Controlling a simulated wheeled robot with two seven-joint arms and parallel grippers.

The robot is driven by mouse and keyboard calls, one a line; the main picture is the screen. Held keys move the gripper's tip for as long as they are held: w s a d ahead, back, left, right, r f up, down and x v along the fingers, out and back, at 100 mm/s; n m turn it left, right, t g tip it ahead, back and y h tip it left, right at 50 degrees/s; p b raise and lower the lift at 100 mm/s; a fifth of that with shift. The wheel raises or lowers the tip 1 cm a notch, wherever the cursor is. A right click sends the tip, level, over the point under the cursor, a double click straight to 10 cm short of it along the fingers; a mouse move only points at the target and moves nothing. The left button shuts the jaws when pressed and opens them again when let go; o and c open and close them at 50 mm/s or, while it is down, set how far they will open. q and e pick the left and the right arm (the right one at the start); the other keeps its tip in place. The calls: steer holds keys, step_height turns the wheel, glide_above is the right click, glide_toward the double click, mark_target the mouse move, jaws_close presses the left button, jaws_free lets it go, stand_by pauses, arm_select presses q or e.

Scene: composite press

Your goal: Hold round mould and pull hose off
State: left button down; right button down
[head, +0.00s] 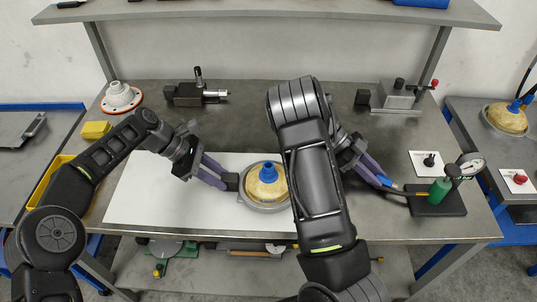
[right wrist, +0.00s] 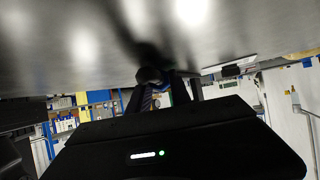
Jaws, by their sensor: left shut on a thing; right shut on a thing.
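The round mould (head: 250,200) lies on the white sheet, a grey ring with a tan domed top and a blue funnel-shaped port (head: 268,171) upright in its middle. My left gripper (head: 226,182) is shut on the dark block at the mould's left side. My right gripper (head: 379,178) is shut on the blue end of the hose (head: 397,191), well to the right of the mould. The dark hose runs right to the pump stand. My right forearm hides the mould's right edge.
The pump stand (head: 453,204) with a green cylinder (head: 439,190) and gauge (head: 473,166) stands at the right. A white flanged part (head: 121,97), a yellow block (head: 95,130) and metal fixtures (head: 194,95) stand behind. The white sheet (head: 140,205) is bare left of the mould.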

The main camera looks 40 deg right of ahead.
steer(key=c, duration=1.1)
jaws_free()
steer(key=v, duration=0.5)
steer(key=shift+w+a, duration=0.1)
steer(key=shift+w, duration=0.05)
steer(key=shift+a, duration=0.1)
steer(key=shift+v, duration=1.1)
